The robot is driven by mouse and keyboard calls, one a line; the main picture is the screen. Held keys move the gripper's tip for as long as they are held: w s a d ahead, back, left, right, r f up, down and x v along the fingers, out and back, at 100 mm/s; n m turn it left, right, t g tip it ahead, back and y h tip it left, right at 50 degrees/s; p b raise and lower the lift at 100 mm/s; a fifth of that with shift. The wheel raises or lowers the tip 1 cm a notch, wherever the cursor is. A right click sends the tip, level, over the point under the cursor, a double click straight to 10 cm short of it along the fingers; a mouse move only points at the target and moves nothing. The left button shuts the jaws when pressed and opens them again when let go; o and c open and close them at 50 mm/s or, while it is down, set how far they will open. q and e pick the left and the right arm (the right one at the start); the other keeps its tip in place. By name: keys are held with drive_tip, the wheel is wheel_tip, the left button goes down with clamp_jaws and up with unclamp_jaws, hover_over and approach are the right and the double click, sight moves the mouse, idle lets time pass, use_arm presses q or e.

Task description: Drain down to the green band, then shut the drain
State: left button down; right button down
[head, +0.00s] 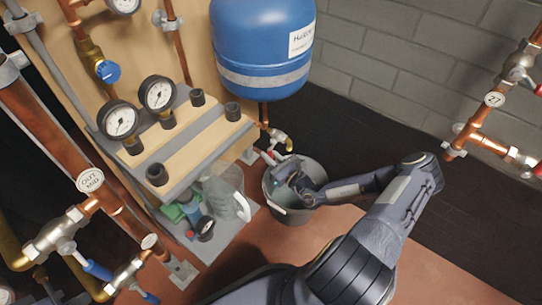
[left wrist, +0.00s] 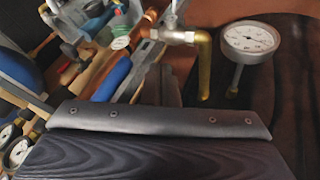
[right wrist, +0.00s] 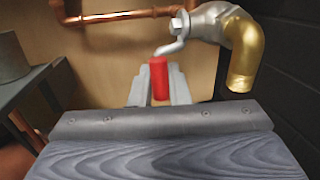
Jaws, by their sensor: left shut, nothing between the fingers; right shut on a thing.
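The drain tap (right wrist: 232,45), with a silver body and brass spout, hangs below the blue vessel (head: 262,45). My right gripper (head: 283,168) is shut on its red lever handle (right wrist: 159,78), which sits between the fingers in the right wrist view. The lever points toward the gripper. Two round white pressure gauges, one left (head: 118,120) and one right (head: 157,94), stand on the board; their green bands are too small to make out. My left gripper (left wrist: 150,62) is shut and empty, seen only in the left wrist view. No water stream is discernible.
A grey bucket (head: 288,216) stands on the floor under the tap. A clear jug (head: 222,190) stands beside it on the board's base. Copper pipes and valves rise at left and right. A dial (left wrist: 250,40) lies ahead of my left wrist.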

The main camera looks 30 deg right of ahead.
drive_tip(key=shift+w+a+t, duration=0.15)
drive_tip(key=shift+w+t, duration=0.15)
drive_tip(key=shift+t, duration=0.4)
drive_tip(key=c, duration=1.4)
unclamp_jaws()
drive_tip(key=shift+c, duration=0.2)
drive_tip(key=shift+s, duration=0.1)
drive_tip(key=shift+s, duration=0.35)
drive_tip(key=p+v, duration=0.2)
drive_tip(key=v, duration=0.5)
